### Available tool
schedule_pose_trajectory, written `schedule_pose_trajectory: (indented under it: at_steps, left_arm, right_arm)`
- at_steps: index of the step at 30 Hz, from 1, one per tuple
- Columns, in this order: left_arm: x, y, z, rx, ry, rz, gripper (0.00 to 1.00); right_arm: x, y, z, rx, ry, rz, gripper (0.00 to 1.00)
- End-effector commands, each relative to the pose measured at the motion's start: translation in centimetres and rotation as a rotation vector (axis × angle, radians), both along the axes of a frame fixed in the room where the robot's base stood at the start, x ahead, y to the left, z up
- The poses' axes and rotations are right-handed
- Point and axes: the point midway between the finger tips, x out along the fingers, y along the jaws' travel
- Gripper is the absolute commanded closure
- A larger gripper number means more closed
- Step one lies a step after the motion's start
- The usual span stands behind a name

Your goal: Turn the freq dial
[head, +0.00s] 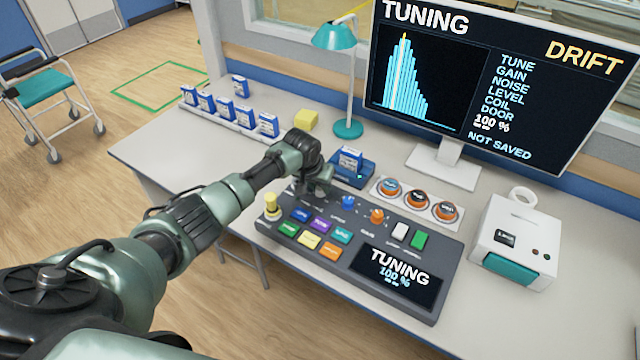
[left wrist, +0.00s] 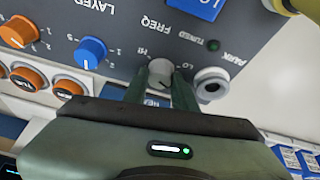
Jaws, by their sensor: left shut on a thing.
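The freq dial (left wrist: 160,71) is a small grey knob below the FREQ label on the dark control console (head: 350,235), with LO and HI marked around it. My left gripper (left wrist: 160,92) is shut on it, with one green finger on each side. In the head view my left gripper (head: 318,188) reaches down to the console's back left part and hides the dial. The console screen (head: 398,277) reads TUNING 100 %. The monitor (head: 480,75) shows TUNING, DRIFT, 100 % and NOT SAVED. My right gripper is not in view.
A blue knob (left wrist: 90,51) and an orange knob (left wrist: 20,32) sit beside the dial. A pale round socket (left wrist: 211,83) marked PARK is close on its other side. A blue tray (head: 352,175) with a box stands behind the console. A teal lamp (head: 347,128) stands farther back.

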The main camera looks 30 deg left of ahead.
Motion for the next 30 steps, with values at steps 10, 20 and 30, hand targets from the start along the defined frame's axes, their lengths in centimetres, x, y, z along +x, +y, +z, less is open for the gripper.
schedule_pose_trajectory:
  at_steps: [10, 20, 30]
  left_arm:
    - [0.01, 0.03, -0.02, 0.000, -0.001, -0.070, 1.00]
    - [0.00, 0.03, -0.02, 0.000, -0.001, -0.069, 0.51]
    - [-0.26, 0.15, 0.73, 0.001, -0.003, -0.069, 0.51]
  right_arm:
    - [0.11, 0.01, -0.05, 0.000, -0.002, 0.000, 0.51]
    - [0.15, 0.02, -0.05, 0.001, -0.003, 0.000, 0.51]
    - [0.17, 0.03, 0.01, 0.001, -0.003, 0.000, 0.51]
